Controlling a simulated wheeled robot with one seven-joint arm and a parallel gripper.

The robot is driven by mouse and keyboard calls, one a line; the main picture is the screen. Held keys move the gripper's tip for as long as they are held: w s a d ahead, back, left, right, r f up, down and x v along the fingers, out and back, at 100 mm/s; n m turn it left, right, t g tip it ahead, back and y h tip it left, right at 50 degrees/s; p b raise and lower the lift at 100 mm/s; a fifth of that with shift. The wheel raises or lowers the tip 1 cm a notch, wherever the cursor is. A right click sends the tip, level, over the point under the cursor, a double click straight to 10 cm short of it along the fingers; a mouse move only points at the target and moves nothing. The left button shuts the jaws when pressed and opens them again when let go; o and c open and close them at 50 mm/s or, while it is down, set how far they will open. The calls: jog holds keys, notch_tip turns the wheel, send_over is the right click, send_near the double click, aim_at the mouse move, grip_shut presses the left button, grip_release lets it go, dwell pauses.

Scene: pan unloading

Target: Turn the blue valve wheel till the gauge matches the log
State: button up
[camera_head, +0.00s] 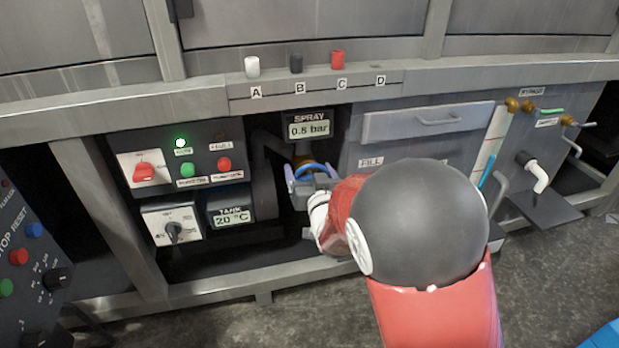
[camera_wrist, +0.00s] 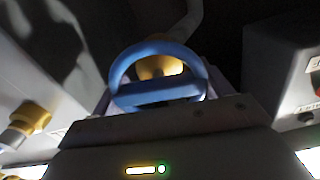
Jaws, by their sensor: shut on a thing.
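The blue valve wheel (camera_head: 312,171) sits below the spray gauge, on a brass valve body. It also shows in the wrist view (camera_wrist: 158,92), with the brass part (camera_wrist: 158,68) behind it. The spray gauge (camera_head: 309,129) reads 0.5 bar. My gripper (camera_head: 312,184) is at the wheel, with a finger on either side of it, and is shut on the wheel. In the wrist view my gripper's body hides the wheel's lower edge. I cannot make out the log in either view.
A control panel (camera_head: 181,162) with a lit green lamp, a red switch and buttons stands left of the valve. A tank display (camera_head: 232,217) reads 20 °C. A drawer (camera_head: 427,122) is to the right. White, dark and red pegs stand on the ledge (camera_head: 318,83) above.

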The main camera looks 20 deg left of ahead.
jog(key=o, duration=1)
jog(key=v, duration=0.8)
jog(key=shift+a, duration=0.1)
